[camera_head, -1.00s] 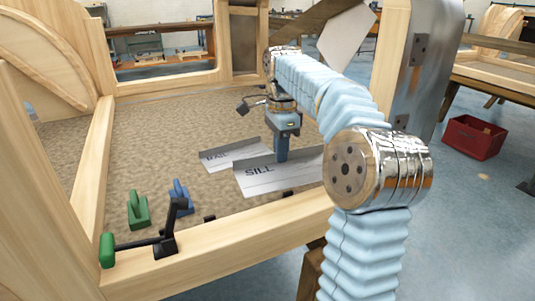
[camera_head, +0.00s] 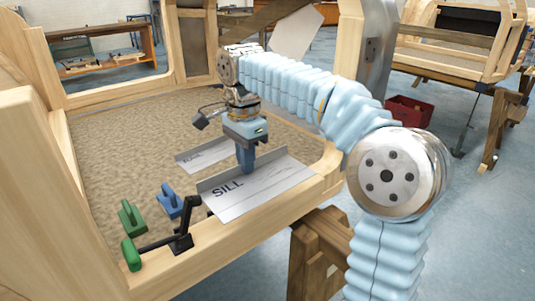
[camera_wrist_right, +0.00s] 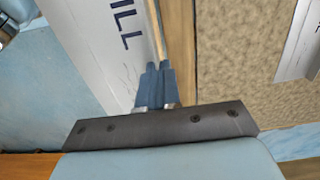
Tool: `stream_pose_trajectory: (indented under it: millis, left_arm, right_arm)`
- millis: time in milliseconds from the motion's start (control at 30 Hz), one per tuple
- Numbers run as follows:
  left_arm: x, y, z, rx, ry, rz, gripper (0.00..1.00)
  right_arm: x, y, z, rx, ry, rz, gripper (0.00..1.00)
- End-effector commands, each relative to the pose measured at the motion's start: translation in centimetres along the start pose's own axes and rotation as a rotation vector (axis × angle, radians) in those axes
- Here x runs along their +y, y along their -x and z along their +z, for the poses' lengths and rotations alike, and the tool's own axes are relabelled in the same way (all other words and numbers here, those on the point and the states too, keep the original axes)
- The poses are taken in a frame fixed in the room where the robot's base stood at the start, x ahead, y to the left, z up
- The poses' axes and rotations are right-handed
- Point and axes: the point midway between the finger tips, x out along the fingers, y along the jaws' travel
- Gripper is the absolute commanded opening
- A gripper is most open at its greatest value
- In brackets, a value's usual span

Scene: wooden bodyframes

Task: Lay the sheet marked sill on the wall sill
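The sheet marked SILL (camera_head: 270,188) is a pale metal sheet with an upturned flange. In the head view it lies across the inner edge and top of the front wooden sill (camera_head: 235,247); whether it touches the wood I cannot tell. My right gripper (camera_head: 246,168) points down at the sheet's far flange. In the right wrist view the sheet (camera_wrist_right: 100,50) is at the left, beside the wooden sill strip (camera_wrist_right: 181,50), and my right gripper's fingers (camera_wrist_right: 157,72) are close together on its thin edge. My left gripper is out of view.
A second lettered sheet (camera_head: 203,155) lies on the brown panel floor behind. A green clamp (camera_head: 131,219), a blue clamp (camera_head: 170,203) and a black lever with a green handle (camera_head: 132,254) stand at the left. A red crate (camera_head: 408,111) is on the floor.

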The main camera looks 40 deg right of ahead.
Motion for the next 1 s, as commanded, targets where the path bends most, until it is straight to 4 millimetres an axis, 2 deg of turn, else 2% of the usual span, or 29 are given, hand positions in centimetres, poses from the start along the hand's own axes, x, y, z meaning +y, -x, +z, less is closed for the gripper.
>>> stream_pose_trajectory:
  millis: [167, 333, 400, 600, 800, 1000]
  left_arm:
    - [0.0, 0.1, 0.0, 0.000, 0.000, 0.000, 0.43]
    - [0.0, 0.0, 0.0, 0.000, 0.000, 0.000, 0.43]
    - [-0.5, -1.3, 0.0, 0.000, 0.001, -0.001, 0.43]
    - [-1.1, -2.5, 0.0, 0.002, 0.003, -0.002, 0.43]
    - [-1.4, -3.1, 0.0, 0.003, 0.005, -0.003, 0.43]
    - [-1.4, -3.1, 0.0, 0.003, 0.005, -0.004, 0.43]
  right_arm:
    - [-0.1, -0.6, 0.4, 0.000, 0.011, 0.000, 0.00]
    - [0.0, -2.2, 0.4, 0.000, 0.011, 0.001, 0.00]
    - [0.0, -3.5, 0.4, 0.000, 0.011, 0.000, 0.00]
    - [-0.1, -5.2, 0.4, 0.000, 0.010, -0.001, 0.00]
    - [-0.1, -6.2, 0.4, 0.000, 0.010, -0.001, 0.00]
    - [-0.1, -6.3, 0.4, 0.000, 0.010, -0.001, 0.00]
